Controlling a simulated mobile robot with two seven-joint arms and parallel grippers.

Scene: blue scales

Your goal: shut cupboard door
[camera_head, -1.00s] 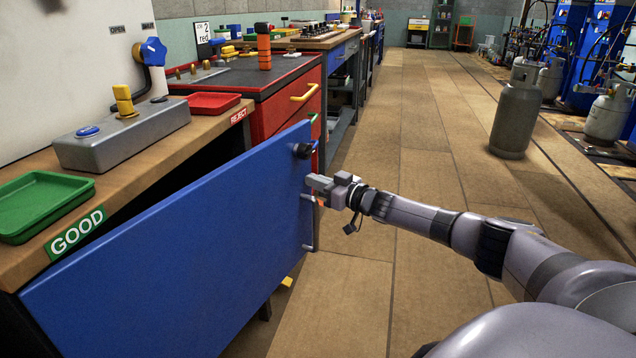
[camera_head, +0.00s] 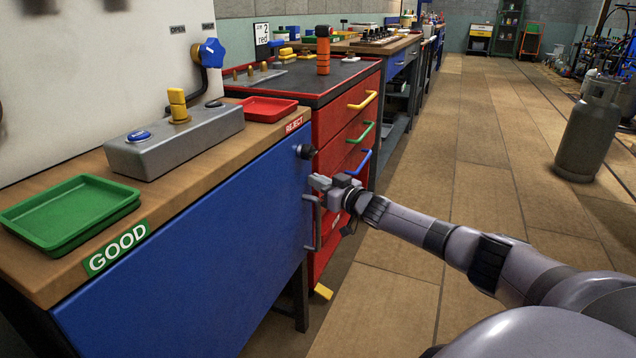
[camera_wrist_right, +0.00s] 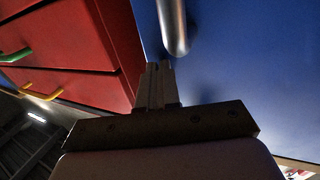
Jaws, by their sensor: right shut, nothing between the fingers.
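The blue cupboard door (camera_head: 205,250) is under the bench in the head view. Its top edge lies close along the bench's front edge, so it looks shut or nearly shut; any small gap is hard to tell. A grey bar handle (camera_head: 312,225) is on its right side, and a dark round knob (camera_head: 305,151) is above. My right gripper (camera_head: 320,182) is shut and empty at the door's free edge, beside the handle's top. In the right wrist view, the closed fingers (camera_wrist_right: 158,85) point at the blue door (camera_wrist_right: 235,60), close to the metal handle (camera_wrist_right: 172,25).
A red drawer cabinet (camera_head: 335,125) with coloured handles stands just right of the door. The wooden bench holds a green tray (camera_head: 70,210), a red tray (camera_head: 268,109) and a grey button box (camera_head: 175,140). The floor to the right is clear up to a gas cylinder (camera_head: 590,130).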

